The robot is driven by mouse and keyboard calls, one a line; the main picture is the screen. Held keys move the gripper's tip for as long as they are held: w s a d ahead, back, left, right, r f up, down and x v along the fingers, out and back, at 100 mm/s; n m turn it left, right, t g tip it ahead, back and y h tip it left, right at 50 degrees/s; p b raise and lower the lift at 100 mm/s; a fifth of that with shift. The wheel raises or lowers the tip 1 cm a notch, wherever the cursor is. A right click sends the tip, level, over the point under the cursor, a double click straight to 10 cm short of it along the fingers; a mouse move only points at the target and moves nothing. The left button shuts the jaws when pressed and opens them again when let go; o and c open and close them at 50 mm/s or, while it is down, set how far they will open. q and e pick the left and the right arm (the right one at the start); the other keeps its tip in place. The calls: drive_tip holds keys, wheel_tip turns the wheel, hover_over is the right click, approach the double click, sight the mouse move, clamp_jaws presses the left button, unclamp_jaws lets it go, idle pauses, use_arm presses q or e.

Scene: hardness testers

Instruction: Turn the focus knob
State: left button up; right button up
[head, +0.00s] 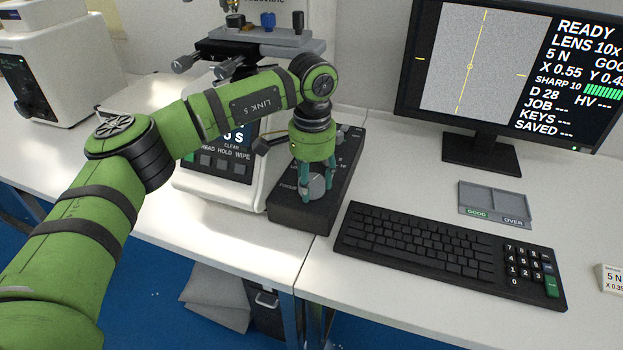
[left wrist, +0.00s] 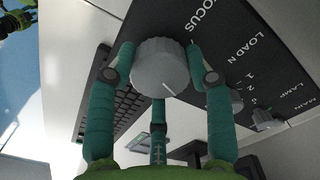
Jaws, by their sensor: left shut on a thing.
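The focus knob (head: 317,186) is a grey ridged knob on a black control box (head: 287,212), beside the printed word FOCUS. It also shows large in the left wrist view (left wrist: 160,66), with a white pointer line on its face. My left gripper (head: 317,192) points down over the box, and its teal fingers are closed around the knob's sides. In the left wrist view the fingers (left wrist: 162,75) stand on both sides of the knob, with a third finger below it.
A keyboard (head: 440,250) lies right of the box, with a grey tray (head: 494,203) marked GOOD and OVER behind it. A monitor (head: 510,70) reads READY and SHARP 10. A tester (head: 215,180) stands left of the box. Smaller knobs (left wrist: 262,118) share the box.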

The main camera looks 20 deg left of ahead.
sight(313, 180)
use_arm(q)
drive_tip(key=shift+w+r, duration=0.15)
drive_tip(key=o, duration=1.1)
drive_tip(key=shift+o, duration=0.2)
drive_tip(key=shift+w+d, duration=0.1)
wheel_tip(313, 180, up, 12)
